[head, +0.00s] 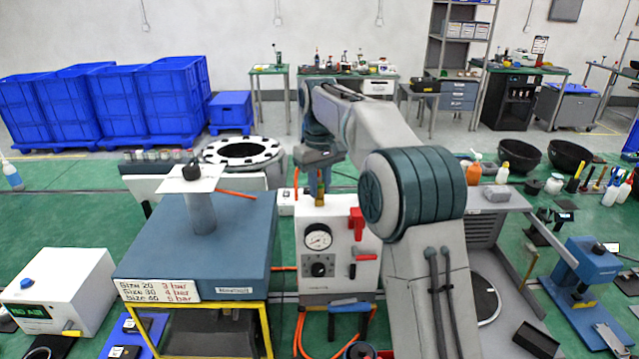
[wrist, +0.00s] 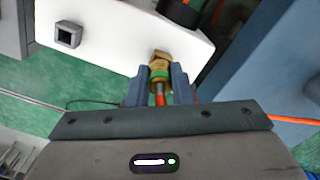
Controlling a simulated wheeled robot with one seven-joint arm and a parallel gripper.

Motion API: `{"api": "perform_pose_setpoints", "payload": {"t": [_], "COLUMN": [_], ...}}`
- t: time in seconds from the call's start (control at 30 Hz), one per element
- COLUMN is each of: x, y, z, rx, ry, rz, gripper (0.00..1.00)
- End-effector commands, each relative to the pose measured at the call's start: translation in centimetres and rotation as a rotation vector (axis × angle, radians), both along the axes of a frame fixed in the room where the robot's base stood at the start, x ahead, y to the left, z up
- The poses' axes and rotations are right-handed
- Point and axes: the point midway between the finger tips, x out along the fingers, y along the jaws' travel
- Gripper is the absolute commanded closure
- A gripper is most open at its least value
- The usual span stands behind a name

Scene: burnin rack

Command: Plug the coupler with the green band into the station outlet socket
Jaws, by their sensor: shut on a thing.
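My gripper (head: 320,172) is above the white station box (head: 338,238), which has a gauge, a black knob and red levers. In the wrist view my gripper (wrist: 162,90) is shut on the coupler with the green band (wrist: 160,75). The coupler lies between the two fingers, with an orange hose end behind it. A brass hex fitting (wrist: 160,58) is in line with the coupler's front, at the edge of the white station surface (wrist: 120,25). I cannot tell whether this brass part is the outlet socket or belongs to the coupler, nor whether the coupler is seated.
A grey square fitting (wrist: 68,36) is on the white surface at upper left in the wrist view. A blue bench (head: 215,245) with a post stands left of the station. Orange hoses (head: 300,335) hang below it. A grey cabinet (head: 490,230) stands to the right.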

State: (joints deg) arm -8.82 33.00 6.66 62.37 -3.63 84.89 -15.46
Motion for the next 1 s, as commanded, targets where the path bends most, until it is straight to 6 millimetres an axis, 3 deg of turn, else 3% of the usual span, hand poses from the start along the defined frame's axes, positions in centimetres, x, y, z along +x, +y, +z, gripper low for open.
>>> {"api": "perform_pose_setpoints", "payload": {"t": [0.07,0.1,0.17,0.2,0.57,1.0], "x": [0.0,0.0,0.0,0.0,0.1,0.1], "y": [0.0,0.0,0.0,0.0,0.0,0.1], "z": [-0.2,-0.2,-0.1,-0.1,0.4,7.7], "rx": [0.0,0.001,0.001,0.0,0.001,0.002], "ry": [-0.002,-0.003,-0.003,-0.002,-0.003,-0.005], "rz": [0.0,0.0,0.0,0.0,0.0,0.0], "gripper": [1.0,0.74,0.57,0.54,0.54,0.54]}}
